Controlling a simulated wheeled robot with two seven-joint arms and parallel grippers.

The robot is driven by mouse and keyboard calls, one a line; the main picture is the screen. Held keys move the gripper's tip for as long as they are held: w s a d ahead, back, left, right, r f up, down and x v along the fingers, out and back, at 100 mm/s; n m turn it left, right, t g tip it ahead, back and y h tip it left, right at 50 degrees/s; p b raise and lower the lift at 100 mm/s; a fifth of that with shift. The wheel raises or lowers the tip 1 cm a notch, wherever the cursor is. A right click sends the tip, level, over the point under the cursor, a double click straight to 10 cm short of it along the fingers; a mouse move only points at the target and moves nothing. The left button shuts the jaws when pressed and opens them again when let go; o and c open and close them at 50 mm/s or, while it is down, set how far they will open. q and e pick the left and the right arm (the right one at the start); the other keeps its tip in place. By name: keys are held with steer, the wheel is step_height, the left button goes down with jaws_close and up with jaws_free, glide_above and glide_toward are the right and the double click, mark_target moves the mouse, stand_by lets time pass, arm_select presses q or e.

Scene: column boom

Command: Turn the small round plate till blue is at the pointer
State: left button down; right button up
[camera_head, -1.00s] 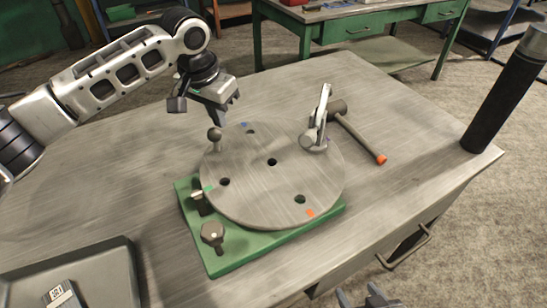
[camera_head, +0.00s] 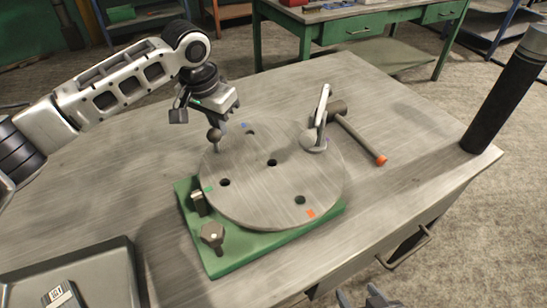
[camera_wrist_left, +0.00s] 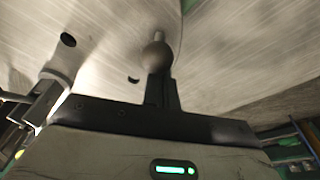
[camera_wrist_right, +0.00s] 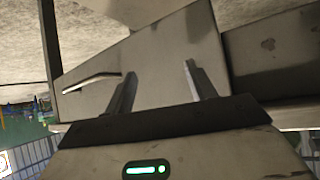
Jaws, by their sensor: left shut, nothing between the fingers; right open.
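The round grey plate (camera_head: 270,182) lies on a green base (camera_head: 240,252). Its rim carries a blue mark (camera_head: 244,125) at the far left, a green mark (camera_head: 209,189) at the left and an orange mark (camera_head: 310,213) at the front. A small metal block (camera_head: 198,202), perhaps the pointer, stands beside the green mark. A ball-topped knob (camera_head: 214,135) rises at the plate's upper left edge. My left gripper (camera_head: 220,122) is shut and empty right by the knob; the ball (camera_wrist_left: 155,54) shows just beyond its fingers. My right gripper (camera_wrist_right: 155,85) is open and empty, near the table's front edge.
An upright lever (camera_head: 321,108) stands at the plate's upper right, with an orange-tipped hammer (camera_head: 358,138) beside it. A hex-headed bolt (camera_head: 212,234) sits on the base's front left corner. A grey tray (camera_head: 105,272) lies front left. A dark post (camera_head: 505,95) rises at right.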

mark_target(209, 134)
arm_select(q)
steer(key=shift+s+a, duration=0.35)
steer(key=shift+s, duration=0.5)
steer(key=shift+s+a, duration=0.15)
steer(key=shift+s, duration=0.75)
